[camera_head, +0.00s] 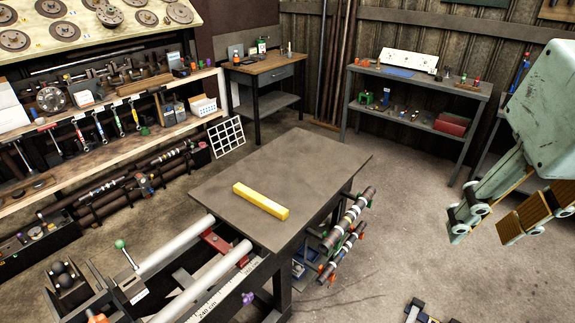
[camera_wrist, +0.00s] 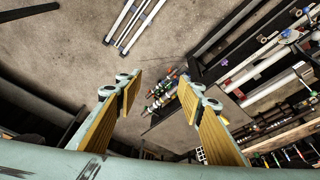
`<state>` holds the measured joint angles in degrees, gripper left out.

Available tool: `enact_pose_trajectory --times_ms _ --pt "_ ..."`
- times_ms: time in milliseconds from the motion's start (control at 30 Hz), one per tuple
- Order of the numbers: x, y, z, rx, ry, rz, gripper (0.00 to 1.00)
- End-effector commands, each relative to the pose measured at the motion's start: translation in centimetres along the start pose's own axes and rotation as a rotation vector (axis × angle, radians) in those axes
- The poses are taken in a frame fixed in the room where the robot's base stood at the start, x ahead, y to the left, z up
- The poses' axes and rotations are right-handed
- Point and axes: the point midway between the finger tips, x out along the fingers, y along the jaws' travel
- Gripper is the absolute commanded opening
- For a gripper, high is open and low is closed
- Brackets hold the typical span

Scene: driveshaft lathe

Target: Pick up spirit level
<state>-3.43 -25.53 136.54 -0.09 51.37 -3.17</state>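The spirit level (camera_head: 260,201) is a plain yellow bar. In the head view it lies flat on the dark grey table (camera_head: 310,165), near the middle of its front part. My gripper (camera_head: 482,232) is at the right edge of the head view, well apart from the level and to the right of the table. In the wrist view my gripper (camera_wrist: 157,92) shows two spread fingers with wooden-looking yellow pads and nothing between them.
A lathe with two pale rails (camera_head: 175,245) adjoins the table's front left. Shafts (camera_head: 347,220) hang at the table's right side. A wooden bench (camera_head: 265,67) and a grey shelf (camera_head: 420,80) stand at the back. Tool shelves line the left. Open floor lies between table and gripper.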

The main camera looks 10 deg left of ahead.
Motion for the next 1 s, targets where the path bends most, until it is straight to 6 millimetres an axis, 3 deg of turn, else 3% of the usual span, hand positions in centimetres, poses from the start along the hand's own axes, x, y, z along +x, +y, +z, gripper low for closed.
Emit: enact_pose_trajectory --times_ms 567,1000 --pt "1.1 -2.9 -11.3 -0.157 -0.048 -0.028 0.35" --pt "3.7 -6.3 -19.3 -0.275 -0.082 -0.049 0.35"
